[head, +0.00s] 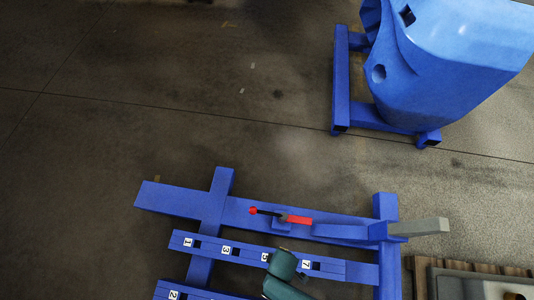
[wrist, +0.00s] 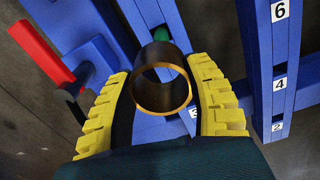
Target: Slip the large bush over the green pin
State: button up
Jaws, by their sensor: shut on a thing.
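The large bush (wrist: 162,97), a dark ring with a bronze-coloured rim, is held between the yellow ribbed fingers of my gripper (wrist: 160,68) in the wrist view. Its open bore faces the camera, and blue frame shows through it. The green pin (wrist: 160,33) shows just beyond the bush's far rim, outside the bore; its lower part is hidden by the bush. The bush is not around the pin, and I cannot tell the gap between them. In the head view my teal arm end covers the spot near label 5, and the bush and pin are hidden.
The blue frame (head: 185,200) has numbered rails with square holes (head: 315,266). A red-handled lever (head: 298,220) sits on its back beam; its handle is left of my gripper in the wrist view (wrist: 42,52). A grey bar (head: 418,227) sticks out at right. A large blue body (head: 445,65) stands behind.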

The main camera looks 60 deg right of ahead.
notch_tip(320, 180, down, 3)
jog(key=b, duration=0.3)
jog(key=shift+w, duration=0.1)
notch_tip(320, 180, down, 4)
jog(key=b, duration=0.5)
jog(key=shift+w, duration=0.1)
jog(key=shift+f+b, duration=0.45)
jog(key=shift+f, duration=0.45)
jog(key=shift+p, duration=0.35)
jog(key=shift+f, duration=0.1)
jog(key=shift+f+b, duration=1.5)
jog(key=shift+f, duration=0.65)
jog(key=shift+w, duration=0.1)
